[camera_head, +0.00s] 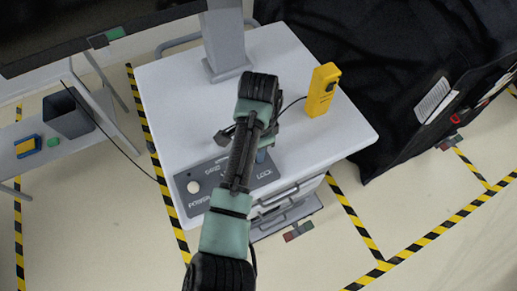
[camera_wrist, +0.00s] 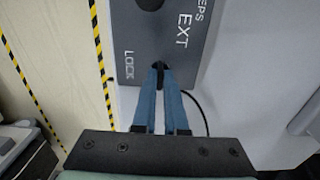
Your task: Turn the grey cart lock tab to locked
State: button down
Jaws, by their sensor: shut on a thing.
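The grey-topped cart (camera_head: 170,80) stands in the middle of the head view, with a dark control panel (camera_head: 185,186) on its near edge. In the wrist view the panel (camera_wrist: 205,45) shows the words LOCK and EXT. A small dark lock tab (camera_wrist: 158,68) sits at the panel's edge, between these words. My gripper (camera_wrist: 162,72) has its blue fingers around the tab, shut on it. The fingers hide much of the tab, so its exact angle is unclear. In the head view my arm covers the tab, and only a bit of my gripper (camera_head: 262,156) shows.
A yellow handheld device (camera_head: 322,90) stands on the cart's right side, and a grey post rises at the back. A dark cable passes beside the fingers. A black-covered cart (camera_head: 390,80) stands at right. Drawers (camera_head: 290,195) sit below the top. Striped tape marks the floor.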

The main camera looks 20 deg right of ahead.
jog(key=c, duration=1)
grip_release()
jog(key=shift+o, duration=0.2)
jog(key=shift+r, duration=0.1)
notch_tip(320, 180, up, 13)
jog(key=p, duration=0.2)
